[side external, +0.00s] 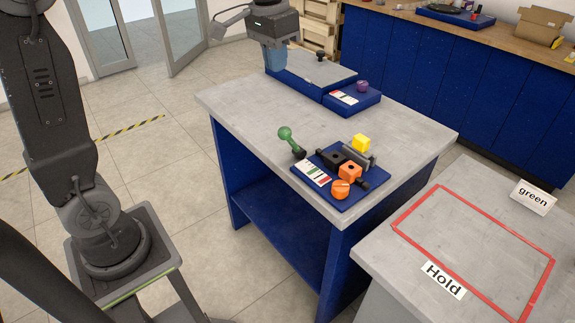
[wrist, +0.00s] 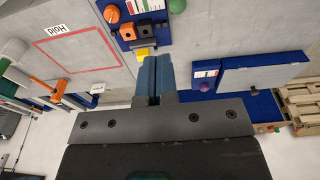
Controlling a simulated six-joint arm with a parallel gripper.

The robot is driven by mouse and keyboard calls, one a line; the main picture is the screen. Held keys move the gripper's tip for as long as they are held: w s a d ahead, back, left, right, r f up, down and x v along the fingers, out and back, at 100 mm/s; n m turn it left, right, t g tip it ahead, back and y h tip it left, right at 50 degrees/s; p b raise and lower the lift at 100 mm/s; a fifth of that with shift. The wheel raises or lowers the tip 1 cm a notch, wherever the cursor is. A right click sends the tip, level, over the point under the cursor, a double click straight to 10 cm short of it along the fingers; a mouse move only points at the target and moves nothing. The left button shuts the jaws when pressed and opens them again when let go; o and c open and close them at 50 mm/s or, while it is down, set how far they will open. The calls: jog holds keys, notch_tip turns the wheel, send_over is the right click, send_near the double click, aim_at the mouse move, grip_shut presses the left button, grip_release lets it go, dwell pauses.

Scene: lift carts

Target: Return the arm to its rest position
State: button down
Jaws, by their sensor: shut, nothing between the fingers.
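My gripper (side external: 275,62) is at the top of the side external view, pointing down, with its blue fingers together and nothing between them. In the wrist view its fingers (wrist: 154,75) also show closed and empty. In the side view it appears in front of or over the far end of the grey workbench (side external: 240,98), near a blue unit with a grey plate (side external: 318,66). I cannot tell its height above that unit. My dark arm links show at the left.
A blue board (side external: 342,203) on the bench carries orange, black and yellow parts (side external: 361,142). A green-knobbed piece (side external: 286,134) stands beside it. A smaller blue block has a purple knob (side external: 362,86). A red-outlined area (side external: 470,245) marked "Hold" is empty. A "green" sign (side external: 533,196) stands nearby.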

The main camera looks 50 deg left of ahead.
jog(key=s+d+f+t, duration=0.2)
jog(key=s, duration=0.7)
jog(key=s+d+f+t, duration=0.2)
jog(key=s+d+f, duration=0.1)
jog(key=s, duration=0.7)
jog(key=shift+s+d+f, duration=0.15)
jog(key=shift+d+f, duration=0.05)
jog(key=shift+f, duration=0.05)
